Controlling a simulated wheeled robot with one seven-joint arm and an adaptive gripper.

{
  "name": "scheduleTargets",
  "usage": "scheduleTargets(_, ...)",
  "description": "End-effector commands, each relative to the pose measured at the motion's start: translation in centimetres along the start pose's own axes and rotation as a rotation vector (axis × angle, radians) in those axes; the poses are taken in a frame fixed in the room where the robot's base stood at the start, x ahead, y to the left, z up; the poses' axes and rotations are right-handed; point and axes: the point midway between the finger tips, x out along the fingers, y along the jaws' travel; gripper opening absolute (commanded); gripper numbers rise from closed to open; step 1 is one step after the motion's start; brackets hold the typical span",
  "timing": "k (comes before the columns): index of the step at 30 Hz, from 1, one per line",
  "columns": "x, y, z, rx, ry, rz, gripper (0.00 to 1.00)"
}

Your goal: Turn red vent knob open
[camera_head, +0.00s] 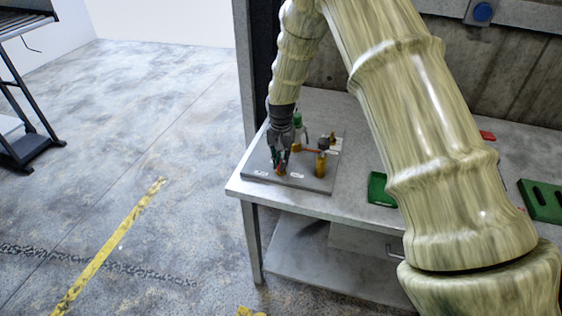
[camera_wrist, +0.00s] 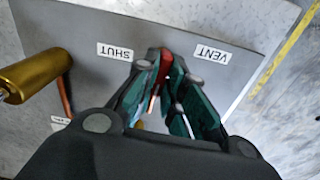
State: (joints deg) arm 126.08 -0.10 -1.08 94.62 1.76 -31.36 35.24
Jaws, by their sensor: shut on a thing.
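The red vent knob (camera_wrist: 165,62) shows between my gripper's fingertips in the wrist view, with a "SHUT" label (camera_wrist: 115,52) to its left and a "VENT" label (camera_wrist: 212,54) to its right. Most of the knob is hidden by the fingers. My gripper (camera_wrist: 163,85) points down and its green-padded fingers are shut on the knob. In the head view, my gripper (camera_head: 280,168) is at the front left of the grey panel plate (camera_head: 312,184), and the knob (camera_head: 280,170) is a small red spot there.
Brass fittings (camera_head: 320,164) stand on the plate to the right of my gripper. A green-topped part (camera_head: 297,119) stands behind it. A green tray (camera_head: 380,190) lies further right on the bench (camera_head: 345,205). The floor to the left is open.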

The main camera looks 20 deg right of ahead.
Motion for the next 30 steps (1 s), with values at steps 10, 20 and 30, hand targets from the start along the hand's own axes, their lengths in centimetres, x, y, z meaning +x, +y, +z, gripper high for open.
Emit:
scheduleTargets(10,0.45,0.11,0.46,-0.071,-0.009,0.004,0.0)
scheduleTargets(20,0.49,0.14,0.49,-0.075,-0.01,0.005,0.0)
scheduleTargets(30,0.25,0.09,0.25,-0.073,-0.005,0.003,0.33)
